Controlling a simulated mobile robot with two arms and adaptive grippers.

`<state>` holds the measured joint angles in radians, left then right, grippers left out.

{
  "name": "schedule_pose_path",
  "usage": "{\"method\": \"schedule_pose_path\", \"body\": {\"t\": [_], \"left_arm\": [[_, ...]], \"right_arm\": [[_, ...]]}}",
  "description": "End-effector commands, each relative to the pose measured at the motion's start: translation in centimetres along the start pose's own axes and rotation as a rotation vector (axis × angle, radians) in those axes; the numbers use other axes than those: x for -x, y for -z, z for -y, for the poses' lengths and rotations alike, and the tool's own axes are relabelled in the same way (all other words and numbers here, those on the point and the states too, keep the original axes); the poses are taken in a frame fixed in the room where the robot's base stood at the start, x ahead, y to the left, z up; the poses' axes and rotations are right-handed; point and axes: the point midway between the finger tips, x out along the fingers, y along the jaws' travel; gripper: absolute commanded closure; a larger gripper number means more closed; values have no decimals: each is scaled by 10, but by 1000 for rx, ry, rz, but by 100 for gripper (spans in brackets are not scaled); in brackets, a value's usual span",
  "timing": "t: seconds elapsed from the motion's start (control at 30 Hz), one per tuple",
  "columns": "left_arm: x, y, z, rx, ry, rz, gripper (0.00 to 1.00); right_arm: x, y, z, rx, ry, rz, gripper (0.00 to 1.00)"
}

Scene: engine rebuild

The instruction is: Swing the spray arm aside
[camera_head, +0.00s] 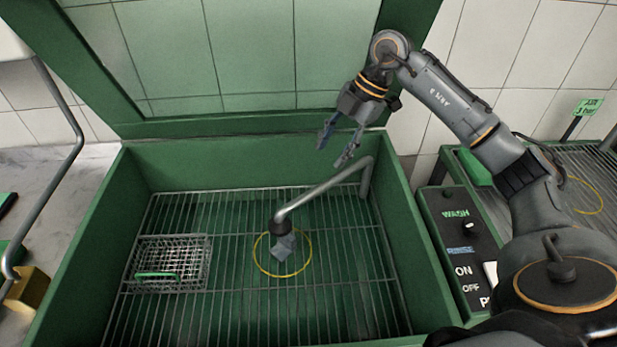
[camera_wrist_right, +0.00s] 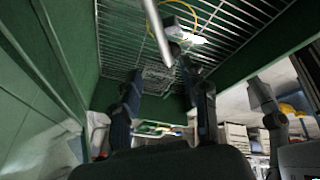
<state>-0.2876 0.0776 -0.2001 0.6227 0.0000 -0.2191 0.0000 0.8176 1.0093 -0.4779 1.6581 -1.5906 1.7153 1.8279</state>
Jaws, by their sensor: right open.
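The spray arm (camera_head: 325,188) is a grey bent pipe over the rack of the green wash tank. It rises from the tank's right side and slants left to a dark nozzle (camera_head: 279,226) near the middle. A small grey part (camera_head: 283,248) sits just below the nozzle, inside a yellow ring (camera_head: 258,258) on the rack. My right gripper (camera_head: 335,152) is open and empty, above the tank's back edge, apart from the pipe and up-left of its bend. In the right wrist view the pipe (camera_wrist_right: 157,32) shows beyond the open fingers (camera_wrist_right: 160,88). My left gripper is out of view.
A wire basket (camera_head: 170,262) with a green handle stands on the rack's left. The raised green lid (camera_head: 255,126) stands behind the tank. A control panel (camera_head: 460,250) with WASH and ON/OFF marks is at right. The rack's front is clear.

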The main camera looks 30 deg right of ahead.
Motion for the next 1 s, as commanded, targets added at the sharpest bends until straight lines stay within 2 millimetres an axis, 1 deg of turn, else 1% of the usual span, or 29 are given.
{"method": "schedule_pose_path", "body": {"t": [0.03, 0.1, 0.23, 0.43, 0.6, 0.7, 0.8, 1.0], "left_arm": [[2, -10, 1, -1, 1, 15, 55], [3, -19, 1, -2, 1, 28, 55], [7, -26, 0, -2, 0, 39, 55], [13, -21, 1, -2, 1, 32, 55], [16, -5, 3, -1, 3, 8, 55], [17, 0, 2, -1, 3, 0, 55], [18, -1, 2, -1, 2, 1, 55], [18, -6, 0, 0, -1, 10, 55]], "right_arm": [[-5, 0, 1, 0, 4, -1, 55], [-15, 1, 1, 0, 5, -2, 55], [-40, 1, 1, 0, 6, -4, 55], [-83, 2, 1, 0, 6, -4, 55], [-112, 2, 1, 0, 3, -4, 55], [-124, 1, 0, 0, 2, -3, 55], [-132, 1, 0, 0, 1, -2, 55], [-135, 0, 0, 1, 1, 0, 55]]}}
